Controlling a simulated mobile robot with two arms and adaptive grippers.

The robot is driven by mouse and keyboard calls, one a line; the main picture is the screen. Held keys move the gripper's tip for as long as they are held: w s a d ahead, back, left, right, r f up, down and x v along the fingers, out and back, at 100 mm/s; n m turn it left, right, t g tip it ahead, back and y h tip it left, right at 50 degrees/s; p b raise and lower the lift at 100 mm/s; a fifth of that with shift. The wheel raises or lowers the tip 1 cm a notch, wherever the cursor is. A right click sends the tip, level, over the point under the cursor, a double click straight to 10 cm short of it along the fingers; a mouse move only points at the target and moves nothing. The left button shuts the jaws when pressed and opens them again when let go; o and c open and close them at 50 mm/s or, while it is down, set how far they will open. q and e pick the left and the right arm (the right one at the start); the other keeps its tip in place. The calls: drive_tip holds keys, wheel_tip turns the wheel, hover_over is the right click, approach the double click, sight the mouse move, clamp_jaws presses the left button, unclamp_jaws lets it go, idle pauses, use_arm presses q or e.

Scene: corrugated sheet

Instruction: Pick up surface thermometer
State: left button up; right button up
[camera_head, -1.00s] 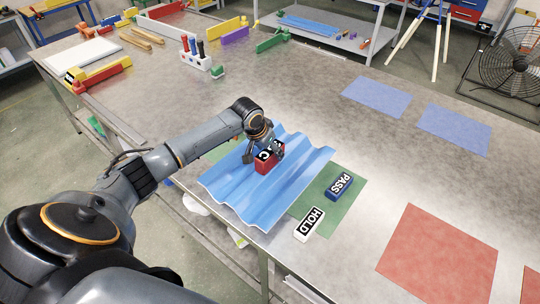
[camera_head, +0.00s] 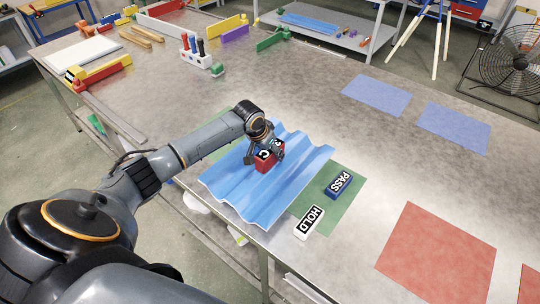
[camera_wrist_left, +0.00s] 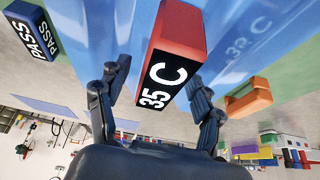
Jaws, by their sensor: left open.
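The surface thermometer (camera_head: 270,158) is a red block with a black face reading "35 C". It sits on the blue corrugated sheet (camera_head: 240,194). In the left wrist view the thermometer (camera_wrist_left: 167,62) stands between the two fingers, with gaps visible beside it. My left gripper (camera_head: 264,150) is open around the thermometer, over the sheet; in the left wrist view its fingers (camera_wrist_left: 155,95) are spread to either side of the block. My right gripper is in neither view.
A green mat (camera_head: 335,212) lies under the sheet, with a blue PASS block (camera_head: 338,185) and a white HOLD block (camera_head: 309,222) to the right. An orange block (camera_wrist_left: 249,97) shows in the left wrist view. Blue mats (camera_head: 376,97) and a red mat (camera_head: 437,252) lie flat on the table.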

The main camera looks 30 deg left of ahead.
use_arm(q)
drive_tip(key=c, duration=1.3)
clamp_jaws()
drive_tip(key=shift+r, duration=0.1)
